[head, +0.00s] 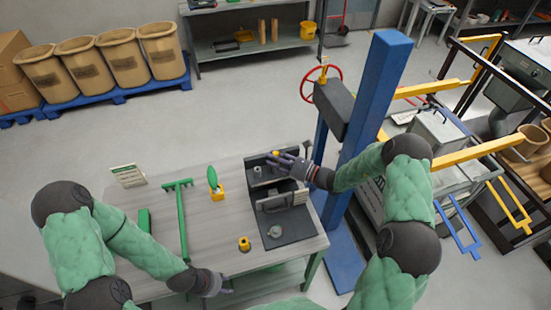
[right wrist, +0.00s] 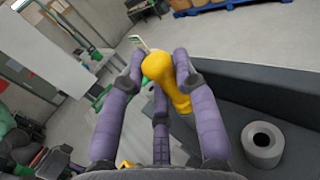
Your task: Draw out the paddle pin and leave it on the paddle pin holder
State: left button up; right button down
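The paddle pin, a yellow piece with a rounded knob (right wrist: 158,66), sits between the fingers of my right gripper (right wrist: 157,68) in the right wrist view. The fingers press on both sides of the knob. In the head view my right gripper (head: 279,158) is at the back of the dark grey housing (head: 290,228), with a bit of yellow at its fingertips. Whether the pin is still in the housing is hidden. A small yellow block (head: 244,243), perhaps the paddle pin holder, stands on the table left of the housing. My left gripper (head: 224,283) hangs by the table's front edge; its fingers are unclear.
A grey ring (right wrist: 262,145) sits near my right gripper. A blue column (head: 375,100) rises right of the table.

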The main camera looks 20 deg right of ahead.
aim_at(275, 154)
jog(key=shift+w+d+r, duration=0.1)
jog(key=shift+r, duration=0.1)
dwell(0.6)
jog(key=shift+r+p, duration=0.5)
jog(key=shift+r+p, duration=0.7)
jog(key=shift+r, duration=0.5)
jog(key=shift+r+p, duration=0.9)
jog(key=shift+r, duration=0.5)
jog(key=shift+r, duration=0.1)
jog(key=shift+r+p, duration=1.2)
jog(key=shift+r, duration=0.75)
